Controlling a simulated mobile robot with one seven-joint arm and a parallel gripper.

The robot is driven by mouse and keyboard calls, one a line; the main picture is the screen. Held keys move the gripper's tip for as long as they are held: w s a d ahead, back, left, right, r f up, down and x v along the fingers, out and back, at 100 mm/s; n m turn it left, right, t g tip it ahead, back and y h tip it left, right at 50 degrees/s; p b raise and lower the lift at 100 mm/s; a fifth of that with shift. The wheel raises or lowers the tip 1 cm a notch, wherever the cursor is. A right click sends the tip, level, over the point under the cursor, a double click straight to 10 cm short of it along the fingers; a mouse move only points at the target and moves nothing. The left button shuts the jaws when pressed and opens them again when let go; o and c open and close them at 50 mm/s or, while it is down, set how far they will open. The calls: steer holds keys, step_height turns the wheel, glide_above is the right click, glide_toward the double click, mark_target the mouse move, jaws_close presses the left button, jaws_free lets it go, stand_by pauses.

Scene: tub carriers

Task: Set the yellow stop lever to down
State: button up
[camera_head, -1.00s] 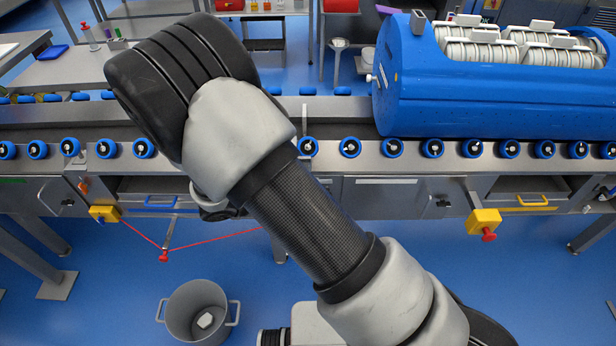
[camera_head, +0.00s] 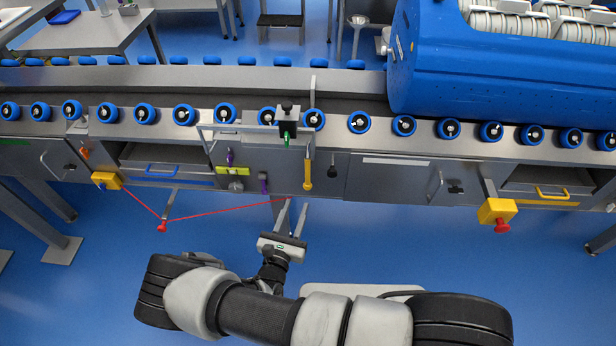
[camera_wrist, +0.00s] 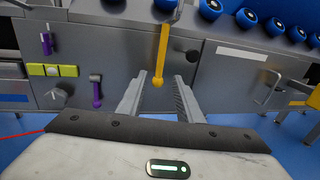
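The yellow stop lever (camera_head: 307,172) is on the grey front panel below the conveyor rollers, its rounded knob end lowest in the picture. In the wrist view the lever (camera_wrist: 161,52) shows upright, its knob appearing between my fingertips. My gripper (camera_head: 296,204) is in front of and below the lever in the head view, fingers pointing at the panel. In the wrist view my gripper (camera_wrist: 161,76) is open with nothing between its fingers; it looks apart from the lever, though the exact depth gap is hard to tell.
Left of the lever are purple handles (camera_wrist: 97,92) and a yellow-green block (camera_wrist: 52,70); a black knob (camera_head: 332,170) is on its right. A yellow box with a red button (camera_head: 497,212) sticks out further right. A red cord (camera_head: 228,211) runs at left. Floor below is clear.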

mark_target(307, 179)
steer(key=b+x, duration=0.1)
steer(key=x, duration=1.2)
steer(key=shift+w+d, duration=0.15)
steer(key=shift+w, duration=0.05)
steer(key=shift+c, duration=0.5)
jaws_close()
